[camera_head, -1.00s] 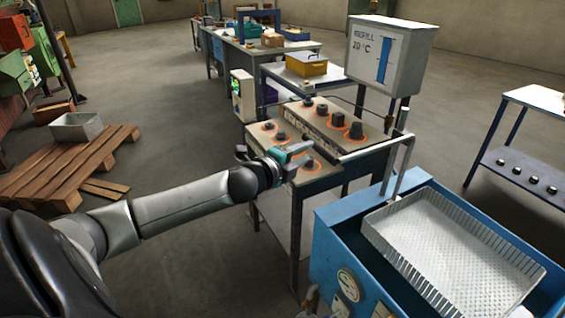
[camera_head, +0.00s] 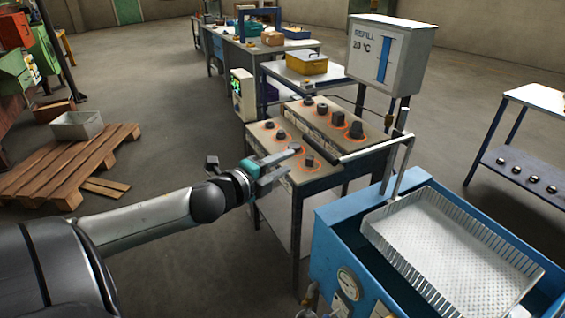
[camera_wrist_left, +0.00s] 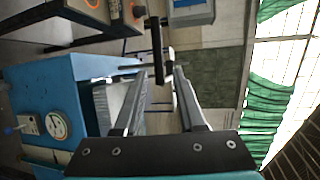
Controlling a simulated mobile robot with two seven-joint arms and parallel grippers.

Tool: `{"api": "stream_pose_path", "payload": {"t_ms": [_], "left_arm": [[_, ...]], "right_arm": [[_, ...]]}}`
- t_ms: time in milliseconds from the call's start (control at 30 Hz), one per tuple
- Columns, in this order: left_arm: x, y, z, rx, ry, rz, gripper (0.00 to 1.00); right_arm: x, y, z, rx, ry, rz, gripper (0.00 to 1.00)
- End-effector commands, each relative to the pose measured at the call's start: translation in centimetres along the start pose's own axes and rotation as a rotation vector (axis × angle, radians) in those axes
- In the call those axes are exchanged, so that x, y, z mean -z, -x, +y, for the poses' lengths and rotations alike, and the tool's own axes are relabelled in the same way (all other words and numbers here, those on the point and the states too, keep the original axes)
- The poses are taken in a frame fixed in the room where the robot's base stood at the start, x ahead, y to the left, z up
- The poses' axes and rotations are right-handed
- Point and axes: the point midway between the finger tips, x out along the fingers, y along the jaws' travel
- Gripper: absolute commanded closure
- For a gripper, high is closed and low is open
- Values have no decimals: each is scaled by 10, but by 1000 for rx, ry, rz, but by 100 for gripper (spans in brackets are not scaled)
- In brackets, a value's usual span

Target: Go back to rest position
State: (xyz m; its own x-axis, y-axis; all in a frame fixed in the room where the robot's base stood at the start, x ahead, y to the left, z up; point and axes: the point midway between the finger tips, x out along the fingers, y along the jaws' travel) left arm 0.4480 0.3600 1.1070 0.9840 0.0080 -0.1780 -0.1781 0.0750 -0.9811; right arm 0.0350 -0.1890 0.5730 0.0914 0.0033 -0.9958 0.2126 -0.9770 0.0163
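My left gripper (camera_head: 288,162) is in front of the table with the black knobs, at its near left edge. Its fingers point right towards the table and hold nothing. The left wrist view shows the two fingers (camera_wrist_left: 160,75) apart with a clear gap between them. The black handle bar (camera_head: 372,149) lies to the right of the gripper, apart from it in the head view. A dark bar (camera_wrist_left: 157,50) stands just beyond the fingertips in the left wrist view. My right gripper is in neither view.
A blue tank (camera_head: 333,243) with a white ribbed tray (camera_head: 450,255) stands at the lower right. The knob table (camera_head: 318,182) is beside it. A wooden pallet (camera_head: 75,165) lies on the left. The floor (camera_head: 165,130) between pallet and table is clear.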

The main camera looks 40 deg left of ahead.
Motion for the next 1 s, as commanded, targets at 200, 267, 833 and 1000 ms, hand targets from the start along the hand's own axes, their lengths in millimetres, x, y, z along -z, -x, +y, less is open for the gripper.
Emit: {"api": "stream_pose_path", "payload": {"t_ms": [200,267,833,1000], "left_arm": [[0,2,0,1,0,0,60],[0,2,0,1,0,0,60],[-26,-1,60,-84,115,-80,60],[-53,11,181,-246,335,-223,60]], "right_arm": [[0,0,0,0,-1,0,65],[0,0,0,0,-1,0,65],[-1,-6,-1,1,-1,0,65],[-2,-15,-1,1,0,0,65]]}}
